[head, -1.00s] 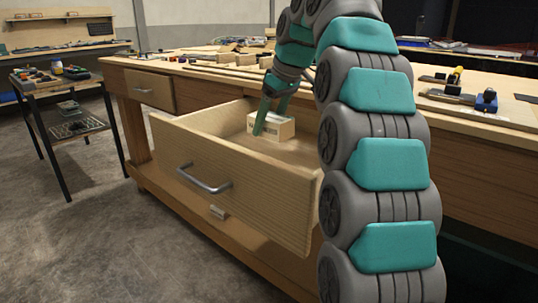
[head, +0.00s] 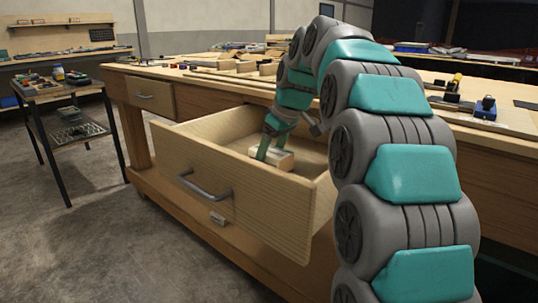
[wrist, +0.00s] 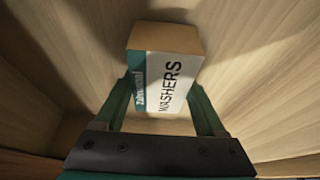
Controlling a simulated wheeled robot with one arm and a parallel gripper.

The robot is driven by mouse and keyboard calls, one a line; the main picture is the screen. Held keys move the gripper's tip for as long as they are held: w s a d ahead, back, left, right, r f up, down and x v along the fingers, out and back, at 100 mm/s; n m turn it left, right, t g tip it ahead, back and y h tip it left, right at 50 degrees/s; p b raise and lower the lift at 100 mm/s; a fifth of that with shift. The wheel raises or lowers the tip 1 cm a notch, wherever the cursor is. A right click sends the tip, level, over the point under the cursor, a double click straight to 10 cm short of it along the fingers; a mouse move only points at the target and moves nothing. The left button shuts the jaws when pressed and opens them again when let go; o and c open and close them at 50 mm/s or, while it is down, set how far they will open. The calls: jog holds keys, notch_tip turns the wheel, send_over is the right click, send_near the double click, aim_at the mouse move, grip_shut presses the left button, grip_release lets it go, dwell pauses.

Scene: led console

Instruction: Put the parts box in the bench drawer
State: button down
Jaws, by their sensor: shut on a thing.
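The parts box (head: 284,159) is a small tan box with a white and teal label. In the wrist view the box (wrist: 165,70) reads "WASHERS" on that label. My gripper (head: 270,153) is shut on it, and in the wrist view its teal fingers (wrist: 165,100) are on either side of the box. The bench drawer (head: 222,185) is pulled open, and the box is inside its walls, low down. The drawer's front wall hides the box's lower edge, so I cannot tell whether it touches the drawer floor.
The wooden workbench (head: 470,160) has tools and wood blocks on top. A smaller shut drawer (head: 150,94) is at its left end. A black-legged cart (head: 62,95) with parts stands at left. The concrete floor (head: 90,240) in front is clear.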

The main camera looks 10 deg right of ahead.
aim_at(281, 153)
jog(key=shift+f, duration=0.2)
grip_release()
jog(key=v, duration=1)
jog(key=shift+w+a+r, duration=0.1)
jog(key=shift+w, duration=0.05)
jog(key=shift+r+p, duration=0.5)
jog(key=shift+r, duration=0.2)
jog(key=shift+s+d+r+p, duration=0.25)
jog(key=shift+s+r+p, duration=0.1)
jog(key=shift+s+r, duration=0.05)
